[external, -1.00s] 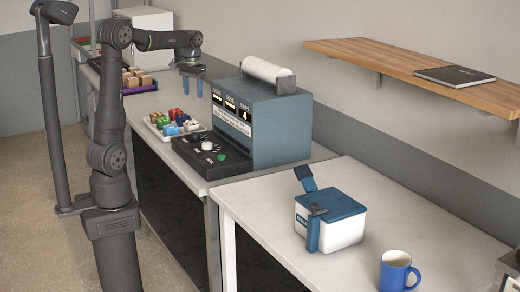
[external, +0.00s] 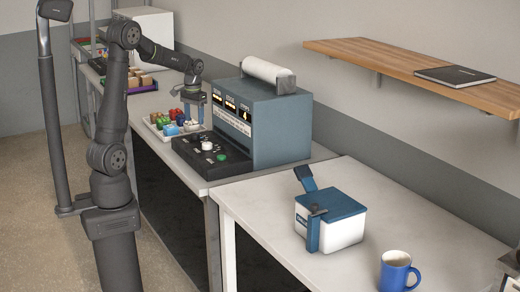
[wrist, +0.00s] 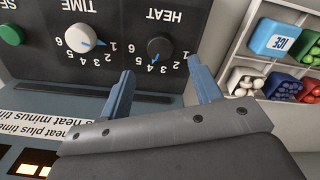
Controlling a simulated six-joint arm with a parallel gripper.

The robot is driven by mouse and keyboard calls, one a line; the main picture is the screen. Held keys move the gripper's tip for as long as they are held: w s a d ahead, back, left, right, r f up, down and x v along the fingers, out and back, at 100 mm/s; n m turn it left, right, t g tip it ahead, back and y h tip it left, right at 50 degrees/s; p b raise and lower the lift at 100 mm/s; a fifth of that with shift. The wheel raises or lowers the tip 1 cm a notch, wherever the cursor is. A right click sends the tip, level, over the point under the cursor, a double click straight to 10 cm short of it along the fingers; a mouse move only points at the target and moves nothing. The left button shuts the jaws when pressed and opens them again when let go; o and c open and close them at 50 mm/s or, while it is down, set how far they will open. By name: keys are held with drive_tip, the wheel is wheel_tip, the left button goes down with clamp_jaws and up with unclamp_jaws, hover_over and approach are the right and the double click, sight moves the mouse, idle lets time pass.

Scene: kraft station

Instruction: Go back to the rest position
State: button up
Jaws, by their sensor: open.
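My gripper (external: 195,118) hangs from my arm over the gap between the tray of coloured items and the machine's control panel. In the wrist view its two blue fingers (wrist: 160,92) are spread apart with nothing between them. The blue-grey machine (external: 280,125) has a black control panel (external: 212,155) in front. In the wrist view the panel shows a white TIME knob (wrist: 81,38), a dark HEAT knob (wrist: 159,48) and a green button (wrist: 11,35). I cannot tell how high the fingers are above the panel.
The tray (external: 153,127) with several coloured cups stands beside the panel. A purple tray (external: 143,89) with boxes is farther back. On the front table are a blue-lidded white box (external: 342,228) and a blue mug (external: 394,272). A wooden shelf (external: 400,66) holds a dark book (external: 455,76).

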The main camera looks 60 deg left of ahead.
sight(195, 134)
wheel_tip(195, 134, down, 6)
drive_tip(key=shift+f, duration=0.25)
drive_tip(key=shift+r, duration=0.15)
wheel_tip(195, 134, up, 17)
wheel_tip(195, 134, down, 18)
drive_tip(key=shift+r, duration=0.15)
drive_tip(key=shift+r+n, duration=0.2)
drive_tip(key=shift+n, duration=0.2)
drive_tip(key=n, duration=0.4)
drive_tip(key=shift+n, duration=0.4)
wheel_tip(195, 134, up, 14)
drive_tip(key=shift+f, duration=0.25)
